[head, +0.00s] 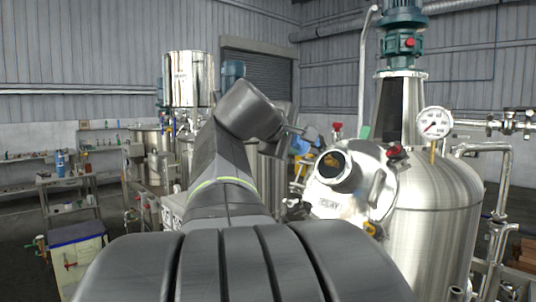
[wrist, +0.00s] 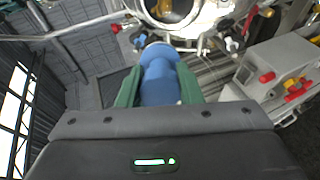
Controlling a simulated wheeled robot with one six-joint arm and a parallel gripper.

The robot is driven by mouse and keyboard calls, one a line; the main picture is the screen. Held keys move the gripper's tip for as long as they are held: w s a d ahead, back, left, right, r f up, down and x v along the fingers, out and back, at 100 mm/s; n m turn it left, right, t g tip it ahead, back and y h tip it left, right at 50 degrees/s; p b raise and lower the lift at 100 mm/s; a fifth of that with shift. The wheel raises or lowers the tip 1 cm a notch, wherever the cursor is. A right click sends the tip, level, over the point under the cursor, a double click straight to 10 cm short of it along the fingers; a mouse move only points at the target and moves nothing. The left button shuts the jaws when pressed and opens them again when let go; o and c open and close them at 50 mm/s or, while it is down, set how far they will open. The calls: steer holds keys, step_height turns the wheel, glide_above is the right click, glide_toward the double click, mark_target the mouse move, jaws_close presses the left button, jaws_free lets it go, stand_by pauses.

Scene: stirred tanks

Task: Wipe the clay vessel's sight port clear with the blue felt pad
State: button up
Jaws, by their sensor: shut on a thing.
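The clay vessel (head: 437,215) is a large steel tank at the right of the head view, with a CLAY label (head: 328,205) on its sloped front. Its round sight port (head: 334,168) stands out above the label; the glass looks dark with an amber patch. In the wrist view the port (wrist: 172,10) is cut off by the top edge, and its glass looks brownish. My gripper (wrist: 159,86) has green fingers shut on the blue felt pad (wrist: 162,72). The pad's rounded end points toward the port, below it in the wrist view, apparently apart from it.
A pressure gauge (head: 434,122) and a motor (head: 403,45) top the vessel. A curved handle (head: 376,188) sits right of the port. Pipes run along the far right. A grey box with red and yellow fittings (wrist: 275,72) is at the wrist view's right. Shelves stand at the left.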

steer(key=w+d+f, duration=0.3)
steer(key=w+d, duration=0.1)
steer(key=d, duration=0.2)
steer(key=shift+w, duration=0.3)
steer(key=shift+w+d+f, duration=0.3)
stand_by(1.0)
steer(key=shift+s, duration=0.1)
steer(key=s+d, duration=0.4)
steer(key=s, duration=0.1)
steer(key=shift+d+p, duration=0.15)
steer(key=shift+p, duration=0.15)
stand_by(0.3)
steer(key=w+a+b, duration=0.1)
steer(key=w+a, duration=0.3)
steer(key=w, duration=0.1)
steer(key=shift+a, duration=0.15)
stand_by(0.6)
